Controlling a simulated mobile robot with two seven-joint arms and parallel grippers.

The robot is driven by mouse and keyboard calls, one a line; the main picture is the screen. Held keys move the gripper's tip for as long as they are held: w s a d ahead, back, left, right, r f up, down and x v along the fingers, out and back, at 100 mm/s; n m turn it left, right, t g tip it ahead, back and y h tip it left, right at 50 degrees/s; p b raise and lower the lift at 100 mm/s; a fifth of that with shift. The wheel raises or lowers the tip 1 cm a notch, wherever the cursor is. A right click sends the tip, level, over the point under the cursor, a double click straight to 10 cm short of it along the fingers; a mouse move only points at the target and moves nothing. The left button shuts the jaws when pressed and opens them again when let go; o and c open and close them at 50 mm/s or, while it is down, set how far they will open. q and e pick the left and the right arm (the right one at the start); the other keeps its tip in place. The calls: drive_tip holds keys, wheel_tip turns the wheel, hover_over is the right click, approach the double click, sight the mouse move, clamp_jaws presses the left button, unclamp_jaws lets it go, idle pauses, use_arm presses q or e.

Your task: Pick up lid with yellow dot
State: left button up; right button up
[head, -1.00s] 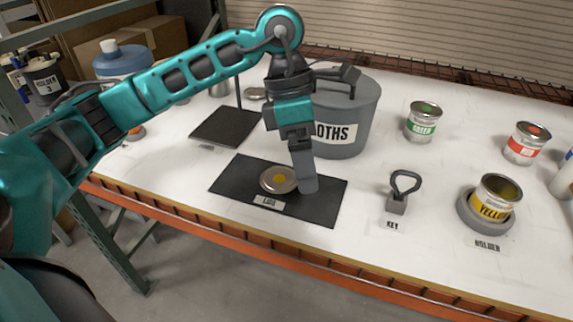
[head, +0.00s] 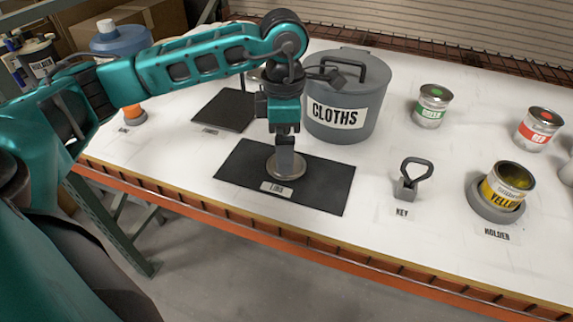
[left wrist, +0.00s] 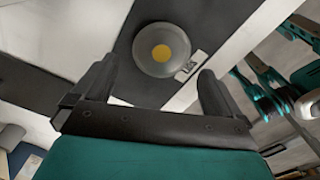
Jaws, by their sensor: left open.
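The round metal lid (head: 277,169) lies on the black mat (head: 333,190) behind a "LIDS" label in the head view. My left gripper (head: 284,166) is directly over it in that view and hides most of it, including its dot. In the left wrist view the lid (left wrist: 161,50) shows whole, with a yellow dot at its middle. There my left gripper (left wrist: 152,92) has its two fingers spread wide, with nothing between them, and the lid lies beyond the fingertips. My right gripper is not in view.
A grey "CLOTHS" bin (head: 349,95) stands close behind the mat. A key (head: 411,178) and an open yellow can (head: 505,186) in a holder (head: 484,209) are to the right. Green (head: 432,105) and red (head: 539,128) cans stand farther back.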

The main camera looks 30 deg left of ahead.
sight(300, 164)
use_arm(q)
wheel_tip(300, 164, down, 4)
drive_tip(key=shift+d+f, duration=0.1)
drive_tip(key=shift+f, duration=0.1)
drive_tip(key=shift+c, duration=0.3)
drive_tip(key=c, duration=0.9)
drive_tip(key=shift+r, duration=0.15)
